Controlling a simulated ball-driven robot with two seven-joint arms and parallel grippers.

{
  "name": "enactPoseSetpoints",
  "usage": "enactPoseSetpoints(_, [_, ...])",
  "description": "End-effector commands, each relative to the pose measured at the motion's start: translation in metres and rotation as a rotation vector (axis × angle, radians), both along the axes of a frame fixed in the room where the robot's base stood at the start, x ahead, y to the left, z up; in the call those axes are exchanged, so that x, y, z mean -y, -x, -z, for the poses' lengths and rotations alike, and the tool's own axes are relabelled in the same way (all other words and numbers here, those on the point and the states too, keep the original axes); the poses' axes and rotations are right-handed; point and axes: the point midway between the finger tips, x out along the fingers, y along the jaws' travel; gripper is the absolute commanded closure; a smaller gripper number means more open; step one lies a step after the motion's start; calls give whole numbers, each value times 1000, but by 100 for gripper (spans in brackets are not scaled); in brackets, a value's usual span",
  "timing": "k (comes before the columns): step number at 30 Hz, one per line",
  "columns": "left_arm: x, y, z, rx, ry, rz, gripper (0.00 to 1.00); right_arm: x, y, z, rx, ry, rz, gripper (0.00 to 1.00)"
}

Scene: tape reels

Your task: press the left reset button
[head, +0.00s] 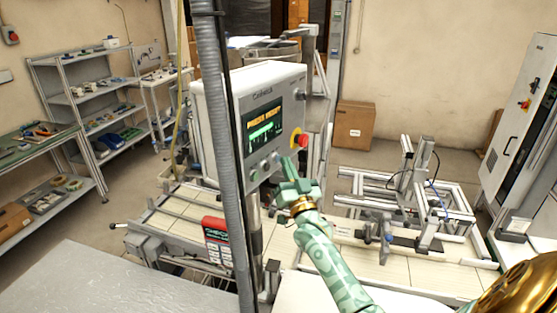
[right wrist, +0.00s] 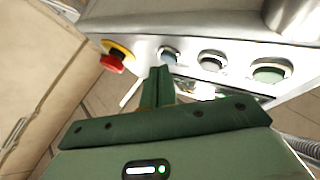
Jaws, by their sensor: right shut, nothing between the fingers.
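A white control box (head: 222,112) with a lit screen has a row of buttons along its lower front. In the right wrist view the row shows a blue button (right wrist: 168,56), a dark-centred button (right wrist: 212,61) and a green button (right wrist: 271,70). I cannot read any labels, so I cannot tell which one is marked reset. My right gripper (head: 286,164) is shut and empty, its fingers pointing at the panel. In the right wrist view its fingertips (right wrist: 160,70) are close to the blue button, with no contact visible. My left gripper is not in view.
A red emergency stop on a yellow base (head: 300,139) sits beside the blue button, close to my fingers. A grey hose (head: 215,110) crosses in front of the box. A conveyor frame (head: 165,235) lies below, and an aluminium fixture (head: 420,200) stands to the right.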

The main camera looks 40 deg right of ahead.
Motion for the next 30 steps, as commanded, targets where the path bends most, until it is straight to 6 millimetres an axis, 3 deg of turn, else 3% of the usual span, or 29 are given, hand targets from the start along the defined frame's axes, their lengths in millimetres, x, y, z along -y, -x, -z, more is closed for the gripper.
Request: enactPoseSetpoints(30, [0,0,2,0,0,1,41,-3,-8,0,0,0,0,100])
